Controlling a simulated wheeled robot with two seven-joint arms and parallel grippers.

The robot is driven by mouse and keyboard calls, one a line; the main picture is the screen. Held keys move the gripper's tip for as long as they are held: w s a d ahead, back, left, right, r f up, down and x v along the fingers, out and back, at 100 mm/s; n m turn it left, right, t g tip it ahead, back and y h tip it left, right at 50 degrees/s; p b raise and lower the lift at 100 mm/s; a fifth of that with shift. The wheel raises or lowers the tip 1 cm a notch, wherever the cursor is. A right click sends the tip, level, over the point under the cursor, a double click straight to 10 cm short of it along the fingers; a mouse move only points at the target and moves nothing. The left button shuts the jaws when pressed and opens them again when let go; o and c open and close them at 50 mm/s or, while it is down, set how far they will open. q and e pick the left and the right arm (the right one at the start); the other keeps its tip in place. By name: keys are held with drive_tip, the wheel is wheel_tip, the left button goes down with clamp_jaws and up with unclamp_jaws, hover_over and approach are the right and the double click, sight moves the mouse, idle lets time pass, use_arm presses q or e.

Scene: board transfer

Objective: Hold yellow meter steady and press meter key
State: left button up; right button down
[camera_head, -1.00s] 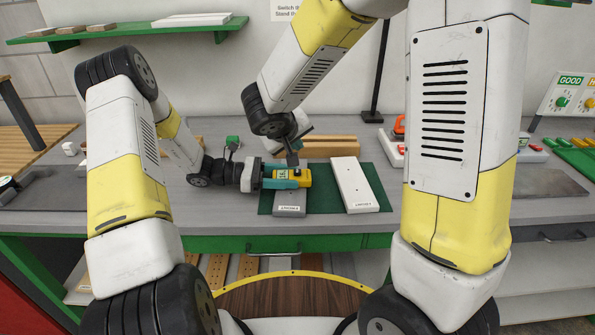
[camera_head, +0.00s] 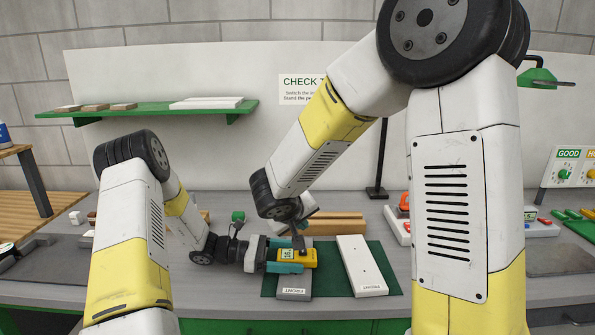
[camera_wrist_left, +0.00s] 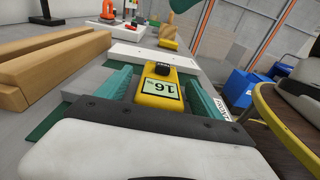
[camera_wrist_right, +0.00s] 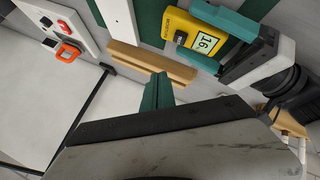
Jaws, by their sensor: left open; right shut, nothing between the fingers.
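The yellow meter (camera_head: 311,257) lies on a grey board (camera_head: 294,292) on the green mat (camera_head: 392,278). Its display reads 16 in the left wrist view (camera_wrist_left: 160,88), where a dark key (camera_wrist_left: 163,70) stands beyond the display. My left gripper (camera_wrist_left: 160,92) is open, with one teal finger on each side of the meter; whether they touch it is unclear. In the right wrist view the meter (camera_wrist_right: 178,28) and its dark key (camera_wrist_right: 180,37) also show. My right gripper (camera_wrist_right: 157,92) is shut and empty. In the head view its tip (camera_head: 299,243) is close above the meter; contact cannot be told.
A white board (camera_head: 360,265) lies on the mat to the right of the meter. Wooden blocks (camera_head: 335,222) lie behind the mat. A white box with an orange-red part (camera_head: 402,225) and a black stand (camera_head: 377,190) are farther right.

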use_arm(q)
drive_tip(key=a, duration=0.7)
drive_tip(key=a+r, duration=0.1)
drive_tip(key=a, duration=0.3)
drive_tip(key=shift+a+r, duration=0.1)
drive_tip(key=shift+a, duration=0.25)
drive_tip(key=shift+s+r, duration=0.1)
drive_tip(key=shift+r, duration=0.2)
use_arm(e)
drive_tip(key=s+d+r+m+g, duration=0.35)
drive_tip(key=s+d+r, duration=0.25)
drive_tip(key=s+d, duration=0.6)
use_arm(q)
drive_tip(key=s+a+r+m+t+y, duration=0.1)
drive_tip(key=s+r+m+t+y, duration=0.5)
drive_tip(key=s+r+m+y, duration=0.8)
drive_tip(key=s+r+m, duration=0.4)
drive_tip(key=s+r, duration=0.3)
drive_tip(key=s, duration=0.2)
drive_tip(key=shift+a+r+m+y, duration=0.15)
drive_tip(key=shift+a+m+y, duration=0.05)
drive_tip(key=shift+m+y, duration=0.1)
use_arm(e)
drive_tip(key=s+r+m+y, duration=0.1)
drive_tip(key=s+r+y, duration=0.4)
drive_tip(key=s, duration=0.5)
drive_tip(key=shift+d+r+t, duration=0.35)
drive_tip(key=shift+d+t, duration=0.1)
